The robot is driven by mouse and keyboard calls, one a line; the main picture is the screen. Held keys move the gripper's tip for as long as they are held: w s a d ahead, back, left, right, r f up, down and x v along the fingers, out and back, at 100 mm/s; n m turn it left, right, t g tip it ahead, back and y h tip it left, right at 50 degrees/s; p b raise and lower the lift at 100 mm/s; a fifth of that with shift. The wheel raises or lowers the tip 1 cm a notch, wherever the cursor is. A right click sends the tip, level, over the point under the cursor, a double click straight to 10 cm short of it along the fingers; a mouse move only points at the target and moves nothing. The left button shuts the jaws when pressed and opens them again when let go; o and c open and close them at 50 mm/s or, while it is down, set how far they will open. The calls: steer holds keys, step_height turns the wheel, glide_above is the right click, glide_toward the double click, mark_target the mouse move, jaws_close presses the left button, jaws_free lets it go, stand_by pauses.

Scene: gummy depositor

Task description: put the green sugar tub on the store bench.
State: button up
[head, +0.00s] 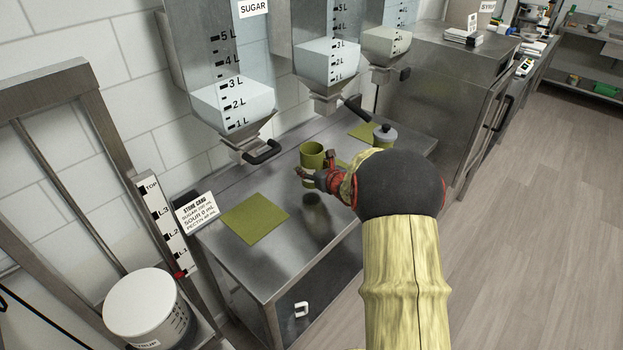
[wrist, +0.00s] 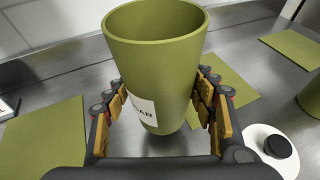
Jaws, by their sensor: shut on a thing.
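The green sugar tub (head: 312,153) is upright and looks empty of anything I can make out. My gripper (head: 318,178) is shut on it, above the steel bench (head: 290,265) under the dispensers. A dark reflection shows on the steel below the tub. In the wrist view the tub (wrist: 155,60) stands between my two fingers, with a white label ending in "AR" partly hidden by the left finger. I cannot tell from any marking which surface is the store bench.
A green mat (head: 254,219) lies bare at the bench's left. A lidded pot (head: 384,136) stands to the right. Dispensers (head: 232,100) overhang the back edge. A sign (head: 196,212) and a white bucket (head: 140,305) are at left. Open floor (head: 540,210) lies right.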

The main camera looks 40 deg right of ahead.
steer(key=shift+w+d+f+b, duration=0.15)
steer(key=shift+f+b, duration=0.15)
steer(key=shift+f, duration=0.65)
steer(key=shift+w+a+f+b, duration=0.1)
steer(key=shift+f+b, duration=0.2)
steer(key=shift+f, duration=0.6)
steer(key=shift+f, duration=0.15)
steer(key=o, duration=1.9)
steer(key=shift+c, duration=0.2)
